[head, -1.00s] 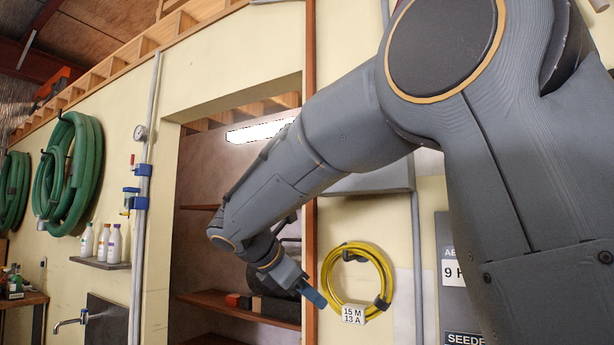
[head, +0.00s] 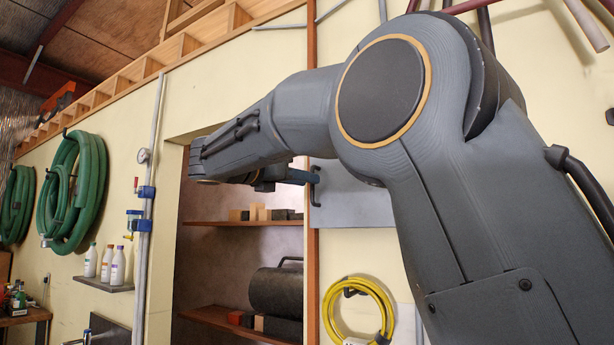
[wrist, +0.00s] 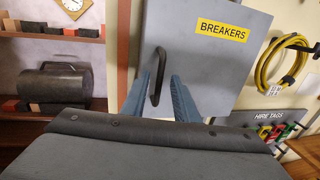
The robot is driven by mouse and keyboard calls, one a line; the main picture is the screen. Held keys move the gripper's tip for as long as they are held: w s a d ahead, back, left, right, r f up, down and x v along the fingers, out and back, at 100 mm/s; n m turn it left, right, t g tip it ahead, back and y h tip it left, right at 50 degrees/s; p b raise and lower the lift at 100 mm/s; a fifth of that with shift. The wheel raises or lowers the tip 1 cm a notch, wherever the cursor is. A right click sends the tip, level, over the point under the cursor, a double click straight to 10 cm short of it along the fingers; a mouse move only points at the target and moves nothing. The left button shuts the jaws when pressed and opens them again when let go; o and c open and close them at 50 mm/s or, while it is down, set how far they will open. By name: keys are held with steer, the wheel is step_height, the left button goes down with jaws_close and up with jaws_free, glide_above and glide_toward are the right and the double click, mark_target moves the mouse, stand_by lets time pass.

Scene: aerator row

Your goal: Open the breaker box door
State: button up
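The grey breaker box (head: 355,203) hangs on the cream wall, partly hidden behind my arm in the head view. Its door (wrist: 205,75) carries a yellow BREAKERS label (wrist: 222,30) in the wrist view and looks shut. A black bar handle (wrist: 158,62) stands upright near the door's left edge; it also shows in the head view (head: 315,186). My gripper (wrist: 160,78) is open, with one blue finger on each side of the handle in the wrist view. I cannot tell whether either finger touches it. In the head view my gripper (head: 306,177) is right beside the handle.
A brown post (head: 312,255) runs just left of the box. A recess with shelves (head: 240,223) and a dark cylinder (head: 277,290) lies further left. A yellow hose coil (head: 357,305) hangs below the box. A HIRE TAGS board (wrist: 265,122) is at lower right.

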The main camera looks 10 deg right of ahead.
steer(key=shift+x, duration=0.9)
jaws_close()
steer(key=shift+s, duration=0.1)
